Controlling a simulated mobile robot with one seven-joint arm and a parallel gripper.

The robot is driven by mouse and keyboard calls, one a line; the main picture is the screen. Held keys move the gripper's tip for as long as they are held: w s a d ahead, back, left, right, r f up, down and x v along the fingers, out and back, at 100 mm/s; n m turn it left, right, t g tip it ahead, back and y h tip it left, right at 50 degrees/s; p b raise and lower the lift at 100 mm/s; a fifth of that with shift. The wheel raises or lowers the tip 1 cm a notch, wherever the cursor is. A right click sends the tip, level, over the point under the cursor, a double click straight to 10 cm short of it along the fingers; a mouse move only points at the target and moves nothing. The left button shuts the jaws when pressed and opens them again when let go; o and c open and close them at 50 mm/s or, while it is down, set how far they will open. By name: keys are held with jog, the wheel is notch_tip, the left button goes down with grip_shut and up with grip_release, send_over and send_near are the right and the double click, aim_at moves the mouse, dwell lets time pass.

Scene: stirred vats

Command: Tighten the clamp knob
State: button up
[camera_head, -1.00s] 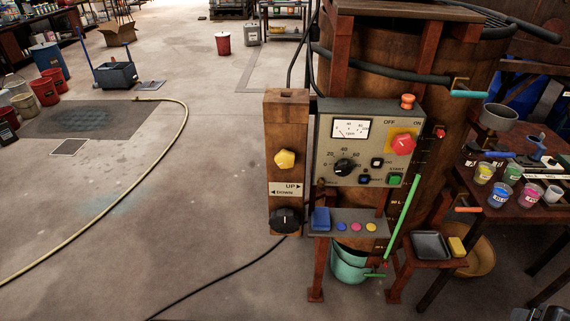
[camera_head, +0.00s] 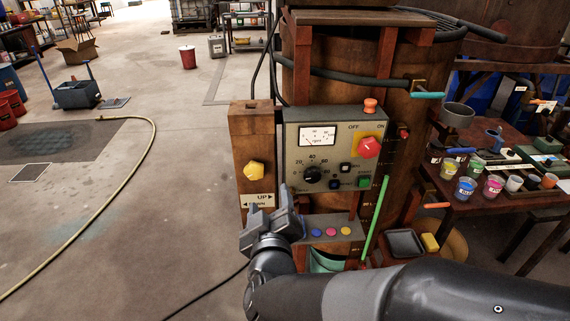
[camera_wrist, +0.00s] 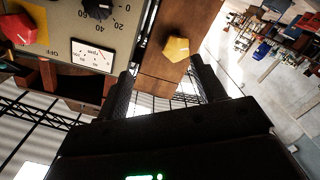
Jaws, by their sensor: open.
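A yellow faceted knob (camera_head: 254,171) sits on the front of a wooden post (camera_head: 250,122), left of the control panel, above an arrowed UP label (camera_head: 257,200). I take it for the clamp knob. My gripper (camera_head: 270,212) is in front of the post's lower part, below and slightly right of the knob. In the wrist view the yellow knob (camera_wrist: 176,48) lies between and beyond the two fingers of the gripper (camera_wrist: 163,82). The jaws are open and empty, apart from the knob. My gripper and arm hide the black knob low on the post.
The control panel (camera_head: 334,150) with dial, black knob and red switch (camera_head: 369,148) stands just right of the post. A small shelf with coloured buttons (camera_head: 332,231) is below it. A table with paint cups (camera_head: 465,190) is at right. Floor to the left is mostly open.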

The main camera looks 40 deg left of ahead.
aim_at(255, 174)
jog(key=shift+n, duration=0.3)
jog(key=w+a, duration=0.1)
jog(key=a, duration=0.2)
jog(key=w+a, duration=0.2)
jog(key=a, duration=0.1)
jog(key=w+a, duration=0.1)
jog(key=a, duration=0.2)
jog(key=shift+w+f, duration=0.3)
jog(key=shift+w, duration=0.05)
jog(key=shift+c, duration=0.3)
jog(key=c, duration=0.9)
